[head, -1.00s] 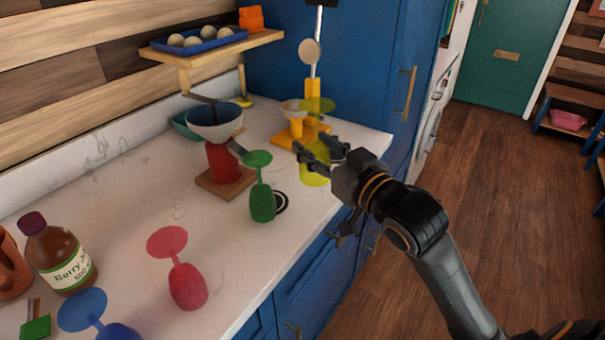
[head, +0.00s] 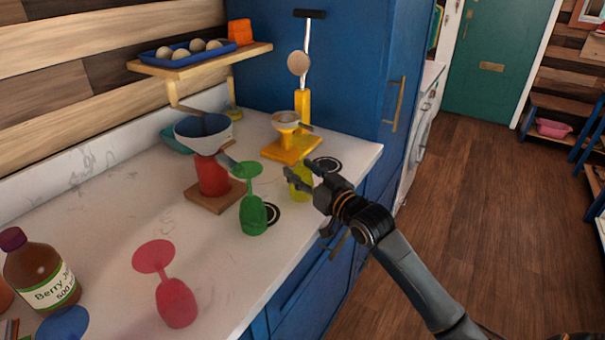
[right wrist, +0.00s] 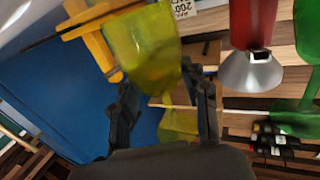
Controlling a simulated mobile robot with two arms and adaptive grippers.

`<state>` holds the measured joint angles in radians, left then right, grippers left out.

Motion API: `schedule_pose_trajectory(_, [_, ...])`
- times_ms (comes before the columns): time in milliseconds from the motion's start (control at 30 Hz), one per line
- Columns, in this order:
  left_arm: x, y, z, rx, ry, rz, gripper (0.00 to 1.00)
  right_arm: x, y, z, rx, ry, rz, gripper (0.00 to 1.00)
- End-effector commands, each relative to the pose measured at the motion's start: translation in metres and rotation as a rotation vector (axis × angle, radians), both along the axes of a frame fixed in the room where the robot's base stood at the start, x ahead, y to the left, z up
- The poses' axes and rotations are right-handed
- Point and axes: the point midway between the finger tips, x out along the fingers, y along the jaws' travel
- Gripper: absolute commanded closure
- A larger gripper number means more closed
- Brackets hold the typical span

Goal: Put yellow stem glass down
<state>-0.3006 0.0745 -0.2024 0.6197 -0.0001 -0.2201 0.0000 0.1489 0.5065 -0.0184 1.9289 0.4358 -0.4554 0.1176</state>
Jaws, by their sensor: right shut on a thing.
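My right gripper (head: 300,183) is shut on the yellow stem glass (head: 303,190), near the counter's front edge. The fingers hide part of the glass in the head view; I cannot tell whether it touches the counter. In the right wrist view the glass's bowl (right wrist: 145,50) shows beyond the fingers (right wrist: 165,100), with its yellow foot nearer the camera. An upside-down green stem glass (head: 253,214) stands left of my gripper. A dark ring (head: 327,164) lies on the counter behind and right of the yellow glass. My left gripper is out of view.
A yellow stand (head: 291,150) is behind my gripper, and a red-bodied stand with a bowl (head: 212,177) is left of the green glass. A pink glass (head: 176,302), a blue glass (head: 64,324) and a juice bottle (head: 39,270) are nearer. Bare counter (head: 110,215) lies at left.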

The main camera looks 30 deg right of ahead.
Motion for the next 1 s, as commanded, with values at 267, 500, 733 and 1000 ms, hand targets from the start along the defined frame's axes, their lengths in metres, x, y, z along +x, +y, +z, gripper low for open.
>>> schedule_pose_trajectory(267, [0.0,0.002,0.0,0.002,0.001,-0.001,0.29,0.0,0.0,-0.005,-0.001,-0.003,0.0,0.9])
schedule_pose_trajectory(500, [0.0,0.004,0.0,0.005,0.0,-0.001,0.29,0.0,0.0,-0.008,0.0,-0.002,0.0,0.37])
schedule_pose_trajectory(733, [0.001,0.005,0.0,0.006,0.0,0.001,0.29,0.0,0.0,-0.008,0.0,-0.001,0.0,0.32])
schedule_pose_trajectory(1000, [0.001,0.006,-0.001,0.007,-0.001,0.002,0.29,-0.012,-0.002,-0.008,0.0,0.001,-0.001,0.32])
